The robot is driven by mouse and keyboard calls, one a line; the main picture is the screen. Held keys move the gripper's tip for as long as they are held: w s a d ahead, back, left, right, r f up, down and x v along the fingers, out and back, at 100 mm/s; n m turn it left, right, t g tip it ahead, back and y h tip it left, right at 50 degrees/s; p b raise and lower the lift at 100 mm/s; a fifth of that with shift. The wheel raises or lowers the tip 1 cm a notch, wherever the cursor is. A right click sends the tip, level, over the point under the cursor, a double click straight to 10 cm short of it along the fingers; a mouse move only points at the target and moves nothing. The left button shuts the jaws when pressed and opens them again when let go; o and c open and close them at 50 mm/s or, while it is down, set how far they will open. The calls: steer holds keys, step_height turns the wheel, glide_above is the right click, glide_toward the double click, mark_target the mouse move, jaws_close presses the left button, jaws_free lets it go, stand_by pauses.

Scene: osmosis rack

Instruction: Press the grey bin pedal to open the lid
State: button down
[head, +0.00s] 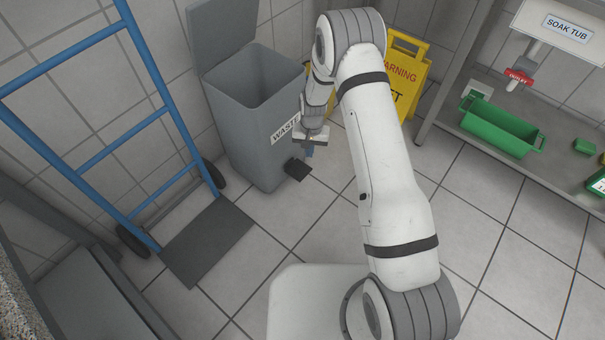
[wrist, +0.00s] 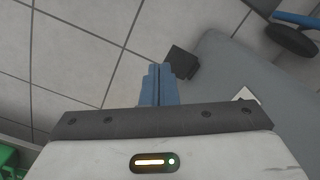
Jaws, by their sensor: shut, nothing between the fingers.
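The grey bin (head: 238,130) stands against the tiled wall with a "WASTE" label on its front. Its lid (head: 222,36) stands raised at the back, and the inside is open to view. The dark pedal (head: 298,169) sticks out low at the bin's front; it also shows in the wrist view (wrist: 182,61). My gripper (head: 309,151) points down in front of the bin, above and a little right of the pedal in the head view. Its blue fingers (wrist: 158,84) are shut and empty. I cannot tell whether they touch the pedal; in the wrist view they appear apart.
A blue hand truck (head: 150,118) with a dark base plate (head: 206,243) stands left of the bin. A yellow warning sign (head: 408,75) is behind my arm. A metal rack with a green tub (head: 500,125) is at the right. The floor between is clear.

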steer(key=shift+s+d+r, duration=0.1)
steer(key=shift+d+r, duration=0.05)
steer(key=shift+r, duration=0.65)
steer(key=shift+s+d+r, duration=0.1)
steer(key=shift+r, duration=0.65)
